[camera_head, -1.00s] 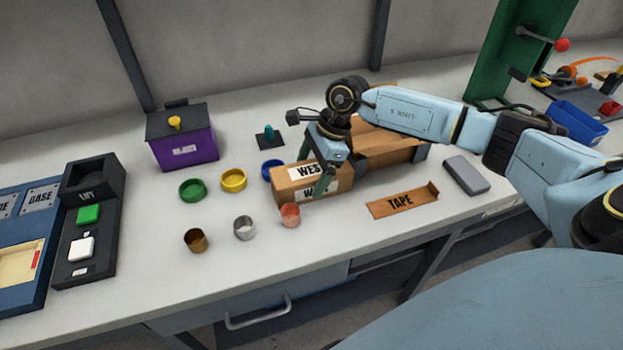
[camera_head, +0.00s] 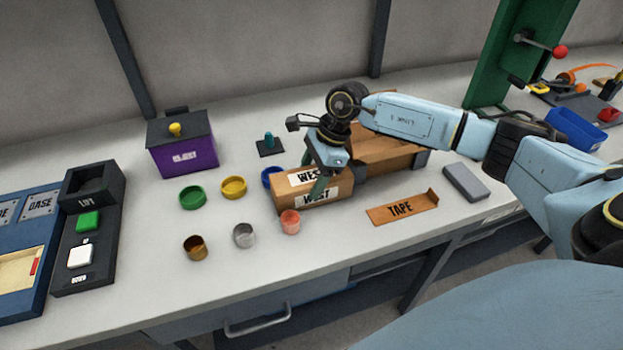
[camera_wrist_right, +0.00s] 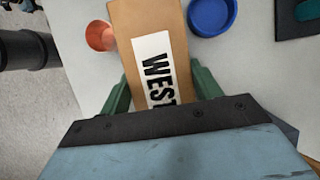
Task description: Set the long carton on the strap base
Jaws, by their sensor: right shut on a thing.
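A brown carton (camera_head: 285,198) with white WEST labels lies lengthwise at the middle of the bench. My right gripper (camera_head: 321,184) is shut on it from above, and in the right wrist view the green fingers stand on either side of the carton (camera_wrist_right: 150,20). I cannot tell whether it is clear of the bench top. Its far end is hidden by my gripper. A dark base (camera_head: 575,94) with an orange strap stands at the far right, well away from the carton. My left gripper is not in view.
A larger brown carton (camera_head: 390,155) stands just behind my right gripper. Small coloured rings and cups (camera_head: 233,188) lie close by on the left. A green stand (camera_head: 510,60) and blue bin (camera_head: 576,128) are farther right.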

